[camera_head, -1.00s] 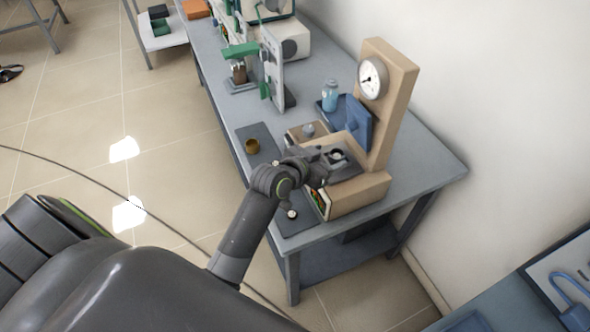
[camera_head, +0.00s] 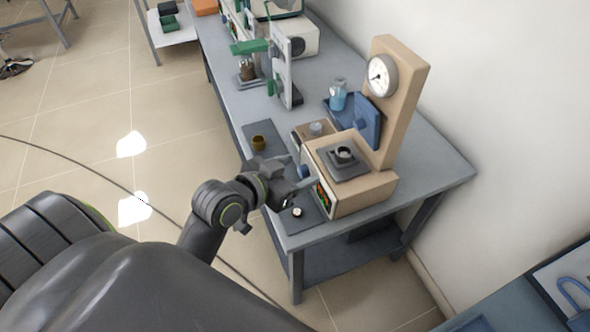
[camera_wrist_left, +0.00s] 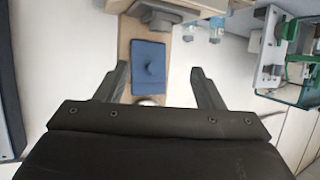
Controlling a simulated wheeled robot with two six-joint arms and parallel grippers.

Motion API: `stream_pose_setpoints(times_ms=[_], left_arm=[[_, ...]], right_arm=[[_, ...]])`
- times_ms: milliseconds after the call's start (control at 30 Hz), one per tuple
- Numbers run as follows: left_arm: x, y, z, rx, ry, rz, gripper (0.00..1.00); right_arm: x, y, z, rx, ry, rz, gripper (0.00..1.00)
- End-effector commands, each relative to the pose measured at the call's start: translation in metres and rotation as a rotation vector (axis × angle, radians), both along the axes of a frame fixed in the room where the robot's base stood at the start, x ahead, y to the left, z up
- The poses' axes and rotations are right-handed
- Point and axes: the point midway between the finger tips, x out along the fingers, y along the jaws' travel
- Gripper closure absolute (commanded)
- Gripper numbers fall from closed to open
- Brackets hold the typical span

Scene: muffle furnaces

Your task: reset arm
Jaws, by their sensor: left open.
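My left arm comes in from the left in the head view. Its gripper (camera_head: 296,178) is at the front edge of the grey bench, in front of the beige furnace-like device with a round dial (camera_head: 345,185). In the left wrist view the two fingers (camera_wrist_left: 160,85) stand wide apart with nothing between them. Beyond them the device's beige column and blue panel (camera_wrist_left: 148,62) show. A small dark ring-shaped piece (camera_head: 343,153) sits on the device's grey top plate, apart from the gripper. My right gripper is not in view.
The grey bench (camera_head: 425,180) holds a brown cup (camera_head: 258,142), a bottle of blue liquid (camera_head: 338,95), a small white round piece (camera_head: 297,212) on a dark mat and a green-clamped stand (camera_head: 250,47). Open floor lies left of the bench.

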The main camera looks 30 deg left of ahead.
Motion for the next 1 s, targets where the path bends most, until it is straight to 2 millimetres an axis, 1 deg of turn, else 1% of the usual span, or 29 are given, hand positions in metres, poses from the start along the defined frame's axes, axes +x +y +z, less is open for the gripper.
stream_pose_setpoints(times_ms=[467,567,667,700,767,800,867,900,967,1000], left_arm=[[0.0,0.0,-0.001,0.0,0.003,0.001,0.38],[-0.01,0.005,-0.014,0.015,0.057,0.019,0.38],[-0.037,0.018,-0.044,0.053,0.195,0.068,0.38],[-0.053,0.026,-0.059,0.073,0.269,0.097,0.38],[-0.079,0.037,-0.079,0.102,0.384,0.146,0.38],[-0.098,0.045,-0.092,0.122,0.459,0.179,0.38],[-0.125,0.056,-0.107,0.148,0.565,0.231,0.38],[-0.143,0.063,-0.115,0.164,0.631,0.265,0.38],[-0.17,0.072,-0.124,0.189,0.724,0.316,0.38],[-0.188,0.078,-0.129,0.204,0.783,0.35,0.38]], right_arm=[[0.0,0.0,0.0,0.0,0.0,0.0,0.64],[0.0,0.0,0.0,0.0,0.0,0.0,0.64],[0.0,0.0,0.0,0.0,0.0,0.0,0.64],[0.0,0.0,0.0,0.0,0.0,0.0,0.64],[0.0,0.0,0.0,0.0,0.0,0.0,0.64],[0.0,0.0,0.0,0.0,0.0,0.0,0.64],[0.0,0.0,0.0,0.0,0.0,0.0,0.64],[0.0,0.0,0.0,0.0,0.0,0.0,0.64],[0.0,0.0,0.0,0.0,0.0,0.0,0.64],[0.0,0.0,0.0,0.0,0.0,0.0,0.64]])
